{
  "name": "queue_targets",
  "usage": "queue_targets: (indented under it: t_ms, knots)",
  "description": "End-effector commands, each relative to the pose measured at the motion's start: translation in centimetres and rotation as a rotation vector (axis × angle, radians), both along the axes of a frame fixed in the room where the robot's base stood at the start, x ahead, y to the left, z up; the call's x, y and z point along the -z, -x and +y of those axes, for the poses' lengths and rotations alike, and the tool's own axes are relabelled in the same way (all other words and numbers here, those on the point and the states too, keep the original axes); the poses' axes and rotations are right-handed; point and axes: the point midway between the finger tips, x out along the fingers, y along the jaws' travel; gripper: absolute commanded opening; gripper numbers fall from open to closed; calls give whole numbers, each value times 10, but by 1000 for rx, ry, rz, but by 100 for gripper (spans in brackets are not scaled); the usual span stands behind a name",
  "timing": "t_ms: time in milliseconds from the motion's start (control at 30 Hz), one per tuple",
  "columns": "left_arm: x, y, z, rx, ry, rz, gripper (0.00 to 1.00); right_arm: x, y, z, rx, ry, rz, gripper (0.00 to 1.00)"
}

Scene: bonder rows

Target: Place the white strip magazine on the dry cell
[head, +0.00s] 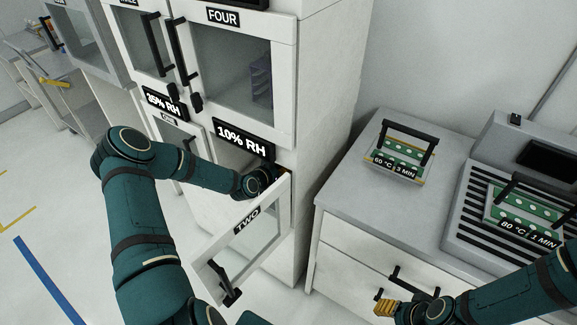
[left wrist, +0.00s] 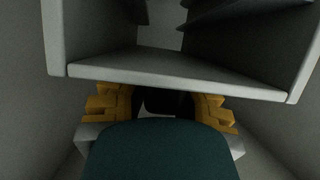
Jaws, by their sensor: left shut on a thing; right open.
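The white strip magazine (left wrist: 175,68) fills the upper part of the left wrist view as a pale, open-fronted box with dark ribs inside. My left gripper (left wrist: 163,104) has its yellow fingers shut on it at the near edge. In the head view my left arm reaches into the cabinet cell (head: 228,158) behind the open door marked TWO (head: 247,238), by the 10% RH sign (head: 242,141). The fingers and magazine are mostly hidden there; whether the magazine touches the cell floor cannot be seen. My right gripper (head: 386,307) is open and empty in front of the drawers.
The closed door FOUR (head: 222,17) is above, with a bluish rack (head: 261,82) behind its glass. A 35% RH sign (head: 165,103) marks the neighbouring column. Right, a counter (head: 350,190) carries a handled green-board carrier (head: 403,153); another carrier (head: 527,208) stands on a slatted plate.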

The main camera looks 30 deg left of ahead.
Motion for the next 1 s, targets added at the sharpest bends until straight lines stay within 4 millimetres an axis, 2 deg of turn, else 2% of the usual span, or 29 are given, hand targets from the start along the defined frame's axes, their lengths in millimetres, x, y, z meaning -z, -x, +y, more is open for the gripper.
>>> queue_targets:
  t_ms: [33, 133, 433, 600, 667, 1000]
  knots:
    - [0, -12, -2, 0, -1, -5, 0, 1, 0, 0, 0, 0, 1, 47]
    - [-1, -30, -3, 0, 0, -5, 0, 3, 1, 0, -2, 0, 2, 47]
    - [-1, -55, -5, 0, -1, -4, 0, 4, 1, 0, -2, 0, 3, 47]
    - [27, -54, -4, -2, 2, 0, 0, 9, 3, 0, -5, -2, 7, 47]
    - [32, -54, -5, 0, 2, -1, 0, 10, 3, 1, -5, -2, 8, 47]
    - [34, -54, -4, 1, 0, -3, 0, 10, 3, 1, -6, -2, 8, 47]
